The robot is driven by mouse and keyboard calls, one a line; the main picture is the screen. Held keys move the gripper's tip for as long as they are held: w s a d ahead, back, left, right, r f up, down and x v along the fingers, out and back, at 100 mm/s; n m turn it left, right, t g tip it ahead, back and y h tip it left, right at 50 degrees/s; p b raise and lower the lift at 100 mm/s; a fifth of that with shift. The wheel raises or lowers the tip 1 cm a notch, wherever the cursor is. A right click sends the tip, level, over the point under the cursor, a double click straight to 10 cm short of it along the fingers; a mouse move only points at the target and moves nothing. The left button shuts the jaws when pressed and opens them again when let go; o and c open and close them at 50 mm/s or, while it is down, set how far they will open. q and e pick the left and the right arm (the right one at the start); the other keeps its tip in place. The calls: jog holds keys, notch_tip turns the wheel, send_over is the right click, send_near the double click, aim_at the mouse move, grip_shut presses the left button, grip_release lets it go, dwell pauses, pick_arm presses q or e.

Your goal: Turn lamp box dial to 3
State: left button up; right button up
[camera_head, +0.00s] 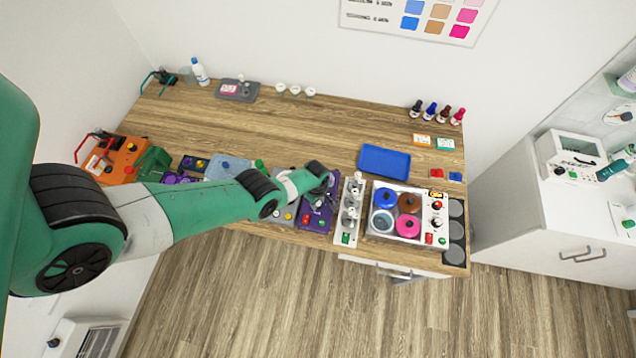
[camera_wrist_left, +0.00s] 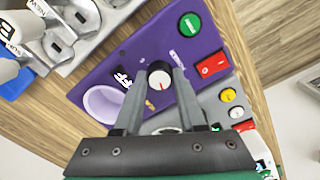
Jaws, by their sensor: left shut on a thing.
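A purple box (camera_head: 316,219) stands near the table's front edge in the head view, partly hidden by my arm. In the left wrist view the purple box (camera_wrist_left: 118,68) has a green round button (camera_wrist_left: 190,25), a red rocker switch (camera_wrist_left: 212,65) and a pale round ring (camera_wrist_left: 102,103). Its dial (camera_wrist_left: 160,82) has a black rim, a white face and a red pointer mark. My left gripper (camera_wrist_left: 161,75) is shut on the dial, one finger on each side. The left gripper (camera_head: 321,194) is small in the head view. The scale figures around the dial are not readable. My right gripper is not in view.
A grey box (camera_wrist_left: 230,97) with yellow and white knobs adjoins the purple box. A white strip with metal fittings (camera_head: 349,213) stands just to its right. Beyond are a white unit with coloured pots (camera_head: 397,239) and a blue tray (camera_head: 384,160).

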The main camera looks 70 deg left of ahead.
pick_arm(q)
grip_shut()
jog(key=shift+m, duration=0.3)
jog(key=m, duration=1)
jog(key=shift+s, duration=0.1)
jog(key=m, duration=0.3)
jog(key=shift+a+m, duration=0.1)
jog(key=shift+m, duration=0.2)
jog(key=m, duration=0.3)
jog(key=shift+m+h, duration=0.3)
jog(key=m, duration=0.3)
jog(key=shift+m+b, duration=0.3)
jog(key=shift+b, duration=0.1)
jog(key=m, duration=0.7)
jog(key=shift+a+g, duration=0.1)
jog(key=shift+g, duration=0.2)
